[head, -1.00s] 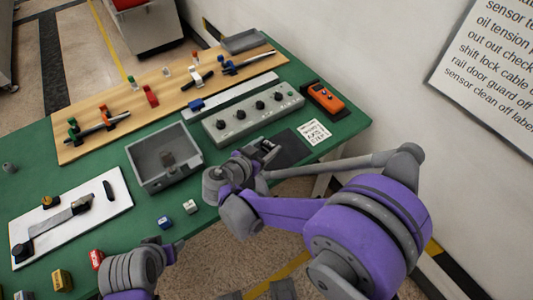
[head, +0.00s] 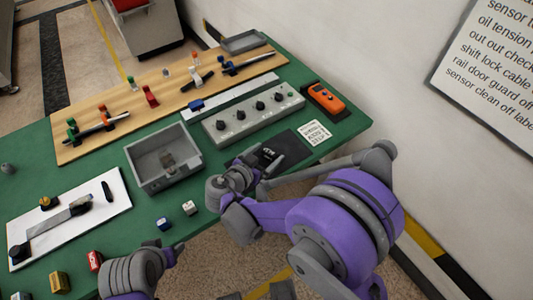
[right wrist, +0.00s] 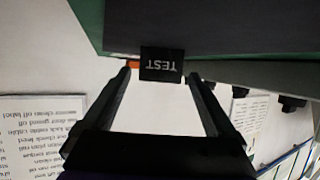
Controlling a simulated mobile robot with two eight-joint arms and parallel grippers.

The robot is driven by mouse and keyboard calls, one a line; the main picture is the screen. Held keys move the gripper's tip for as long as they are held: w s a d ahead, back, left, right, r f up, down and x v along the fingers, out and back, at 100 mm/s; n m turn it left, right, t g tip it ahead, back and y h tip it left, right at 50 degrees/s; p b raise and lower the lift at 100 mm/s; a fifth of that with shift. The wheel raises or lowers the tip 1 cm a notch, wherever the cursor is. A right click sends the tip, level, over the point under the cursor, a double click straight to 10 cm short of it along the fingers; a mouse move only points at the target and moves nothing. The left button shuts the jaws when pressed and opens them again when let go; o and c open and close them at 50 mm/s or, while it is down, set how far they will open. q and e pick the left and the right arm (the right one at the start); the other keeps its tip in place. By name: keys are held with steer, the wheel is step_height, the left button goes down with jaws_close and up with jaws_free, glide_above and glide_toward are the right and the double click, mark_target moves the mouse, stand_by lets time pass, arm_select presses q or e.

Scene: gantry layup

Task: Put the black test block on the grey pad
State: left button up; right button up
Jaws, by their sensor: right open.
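The black test block (head: 268,153), with white lettering, sits on the dark grey pad (head: 292,148) near the pad's left side. The right wrist view shows its "TEST" face (right wrist: 161,65) upside down, with the dark pad (right wrist: 215,25) above it in that picture. My right gripper (head: 258,161) is open beside the block. In the right wrist view its fingertips (right wrist: 160,76) are on either side of the block, with gaps on both sides. My left gripper (head: 172,252) is at the table's front edge, too small to read.
A grey control box with knobs (head: 255,115) stands behind the pad. A white label card (head: 314,132) and an orange meter (head: 325,99) are to its right. A grey open bin (head: 137,157) is at the left, and small cubes (head: 189,208) lie near the front edge.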

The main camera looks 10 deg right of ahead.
steer(key=shift+r, duration=0.3)
steer(key=v, duration=1.2)
steer(key=shift+f, duration=0.1)
steer(key=shift+n+g+y, duration=0.5)
steer(key=shift+n+g, duration=0.4)
steer(key=d, duration=0.4)
steer(key=shift+s+d+f, duration=0.3)
steer(key=shift+s+f, duration=0.1)
steer(key=s+d+f+n+g+y, duration=0.2)
steer(key=s+d+n+y, duration=0.5)
steer(key=s, duration=0.6)
steer(key=shift+s+d+f+n+y, duration=0.15)
steer(key=shift+s+d+n+y, duration=0.25)
steer(key=shift+d+y, duration=0.5)
